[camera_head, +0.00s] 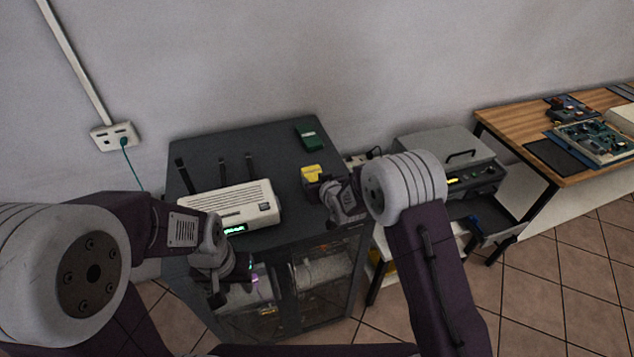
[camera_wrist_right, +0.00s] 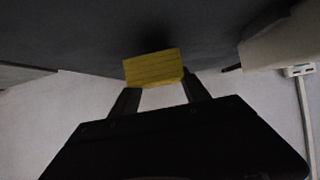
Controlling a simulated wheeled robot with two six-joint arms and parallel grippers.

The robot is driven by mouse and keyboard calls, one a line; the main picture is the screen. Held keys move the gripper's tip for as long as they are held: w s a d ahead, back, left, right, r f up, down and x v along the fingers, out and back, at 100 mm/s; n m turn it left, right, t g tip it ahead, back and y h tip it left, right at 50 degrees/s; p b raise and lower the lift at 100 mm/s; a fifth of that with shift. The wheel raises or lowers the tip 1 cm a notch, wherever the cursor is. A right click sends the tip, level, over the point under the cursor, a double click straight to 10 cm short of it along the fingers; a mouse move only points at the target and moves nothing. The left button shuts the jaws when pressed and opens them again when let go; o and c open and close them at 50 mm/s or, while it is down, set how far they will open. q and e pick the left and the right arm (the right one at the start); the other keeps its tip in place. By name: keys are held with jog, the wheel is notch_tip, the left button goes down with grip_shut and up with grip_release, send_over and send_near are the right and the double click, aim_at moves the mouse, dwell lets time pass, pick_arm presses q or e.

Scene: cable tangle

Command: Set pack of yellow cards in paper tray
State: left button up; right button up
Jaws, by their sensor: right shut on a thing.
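The pack of yellow cards (camera_head: 312,172) is over the dark cabinet top in the head view, near its right edge. My right gripper (camera_head: 318,188) is shut on it. In the right wrist view the yellow pack (camera_wrist_right: 153,68) sits between the two fingertips. Whether it touches the cabinet top is unclear. A dark tray (camera_head: 490,222) juts from the front of the grey printer at the right; it looks like the paper tray. My left gripper (camera_head: 234,284) hangs in front of the cabinet, away from the cards; its finger gap is unclear.
A white router (camera_head: 230,205) with dark antennas stands on the cabinet (camera_head: 225,145), left of the cards. A dark green box (camera_head: 310,135) lies behind them. The grey printer (camera_head: 440,148) stands right of the cabinet. A wooden table (camera_head: 520,120) with circuit boards is at far right.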

jog(key=shift+w+f, duration=0.1)
jog(key=shift+f, duration=0.8)
jog(key=o, duration=1.1)
jog(key=shift+f, duration=0.1)
jog(key=shift+c, duration=0.2)
jog(key=o, duration=0.4)
jog(key=shift+r, duration=0.2)
jog(key=shift+s+r, duration=0.2)
jog(key=shift+s, duration=0.05)
jog(key=b+v, duration=0.1)
jog(key=v, duration=1)
jog(key=shift+s+d+b, duration=0.15)
jog(key=shift+s+b, duration=0.15)
jog(key=shift+b, duration=0.1)
